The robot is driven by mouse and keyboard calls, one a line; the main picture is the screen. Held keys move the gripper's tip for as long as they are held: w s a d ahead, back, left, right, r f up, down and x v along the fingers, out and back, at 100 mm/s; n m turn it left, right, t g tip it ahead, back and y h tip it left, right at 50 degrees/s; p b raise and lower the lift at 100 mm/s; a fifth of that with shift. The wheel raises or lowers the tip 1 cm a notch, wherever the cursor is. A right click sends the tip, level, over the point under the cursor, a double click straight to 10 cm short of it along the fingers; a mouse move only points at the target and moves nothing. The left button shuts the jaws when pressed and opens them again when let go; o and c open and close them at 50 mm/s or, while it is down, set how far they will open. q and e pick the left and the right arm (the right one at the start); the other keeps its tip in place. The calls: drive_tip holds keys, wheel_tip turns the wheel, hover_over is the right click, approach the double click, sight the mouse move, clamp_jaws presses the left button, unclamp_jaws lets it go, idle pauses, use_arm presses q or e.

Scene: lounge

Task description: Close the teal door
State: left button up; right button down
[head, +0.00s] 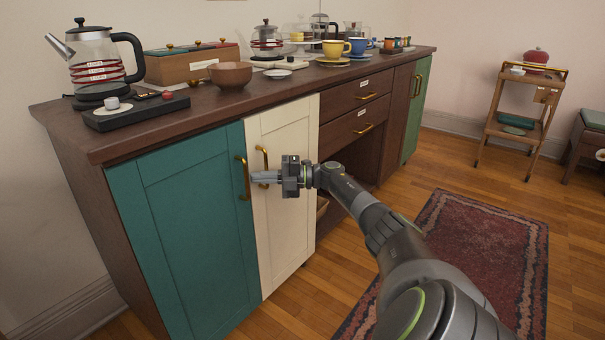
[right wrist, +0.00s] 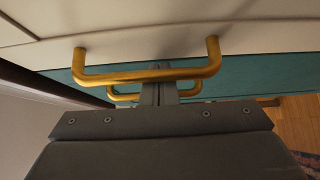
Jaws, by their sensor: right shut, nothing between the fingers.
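The teal door (head: 190,220) is at the left end of the sideboard, with a gold upright handle (head: 243,178) near its right edge. It looks shut or nearly so beside the cream door (head: 285,230); I cannot tell if a small gap is left. My right gripper (head: 258,177) is shut and empty, pointing left in front of the cream door, beside its gold handle (head: 264,158). In the right wrist view, the fingers (right wrist: 158,92) are close to the cream door's handle (right wrist: 150,76), with the teal door (right wrist: 255,68) beyond. Contact cannot be told. My left gripper is not in view.
The sideboard top (head: 185,105) carries a kettle (head: 98,65), a brown bowl (head: 230,75), a wooden box and several cups. Drawers (head: 355,110) and a green door (head: 416,110) are to the right. A red rug (head: 470,245) lies on open floor near a small trolley (head: 520,105).

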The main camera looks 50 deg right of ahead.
drive_tip(key=v, duration=1.5)
drive_tip(key=shift+s+a+f+p, duration=0.2)
drive_tip(key=shift+s+f+p, duration=0.15)
drive_tip(key=shift+s, duration=0.2)
